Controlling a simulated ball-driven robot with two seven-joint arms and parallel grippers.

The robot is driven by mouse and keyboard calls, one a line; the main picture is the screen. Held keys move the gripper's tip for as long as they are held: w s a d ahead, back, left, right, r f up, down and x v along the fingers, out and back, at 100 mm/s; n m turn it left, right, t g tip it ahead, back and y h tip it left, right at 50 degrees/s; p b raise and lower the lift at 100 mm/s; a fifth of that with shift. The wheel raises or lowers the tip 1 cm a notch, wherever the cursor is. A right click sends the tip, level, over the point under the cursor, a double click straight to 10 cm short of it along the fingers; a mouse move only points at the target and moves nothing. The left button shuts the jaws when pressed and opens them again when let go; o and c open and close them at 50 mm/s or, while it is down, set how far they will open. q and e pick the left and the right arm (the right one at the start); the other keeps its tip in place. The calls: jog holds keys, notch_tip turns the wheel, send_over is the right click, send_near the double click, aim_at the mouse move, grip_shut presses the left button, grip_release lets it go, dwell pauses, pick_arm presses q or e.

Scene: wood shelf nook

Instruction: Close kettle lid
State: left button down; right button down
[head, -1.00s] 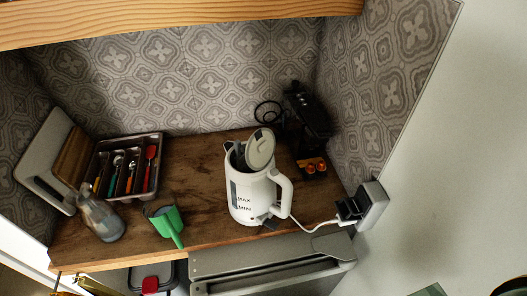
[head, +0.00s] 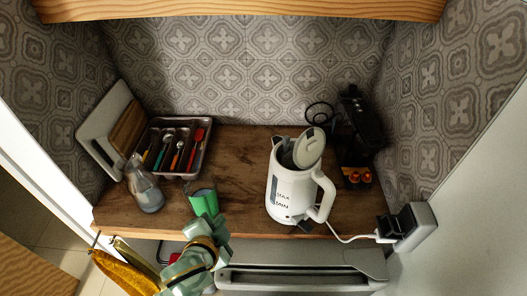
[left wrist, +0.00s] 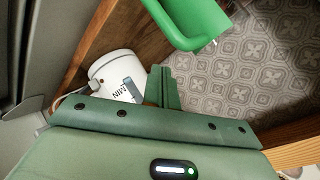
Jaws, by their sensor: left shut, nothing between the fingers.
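The white kettle (head: 291,192) stands upright on the wooden counter, right of centre, with its handle to the right. Its round lid (head: 309,148) is open, raised and tilted above the rim, and the dark opening shows to its left. My left gripper (head: 214,226) is shut and empty at the counter's front edge, left of the kettle and apart from it. In the left wrist view my shut fingers (left wrist: 158,85) show beside the lower part of the kettle (left wrist: 117,75); the lid is out of sight there. My right gripper is not in view.
A green mug (head: 203,200) stands close to my left gripper. A cutlery tray (head: 197,160), a clear bottle (head: 146,190) and boards are at the left. A dark coffee machine (head: 362,125) and a wall socket (head: 417,222) are at the right. A wooden shelf (head: 240,8) hangs above.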

aim_at(313, 155)
pick_arm(q)
jog(key=s+d+r+m+t+h, duration=0.1)
jog(key=s+d+r+m+h, duration=0.1)
jog(key=d+r+m+h, duration=0.5)
jog(key=s+d+r+m+t+h, duration=0.1)
jog(key=s+d+r+m+h, duration=0.15)
jog(key=d+r, duration=0.75)
jog(key=shift+m+y, duration=0.25)
jog(key=shift+m, duration=0.1)
jog(key=w+d, duration=0.1)
jog(key=w, duration=0.2)
jog(key=w+d+f, duration=0.1)
jog(key=w+d, duration=0.1)
jog(key=w, duration=0.2)
jog(key=w+d, duration=0.1)
jog(key=w, duration=0.3)
jog(key=shift+w+d+f, duration=0.15)
jog(key=shift+d+f, duration=0.05)
jog(key=shift+d, duration=0.1)
jog(key=shift+d, duration=0.1)
jog(key=shift+w+p, duration=0.2)
jog(key=shift+p, duration=0.3)
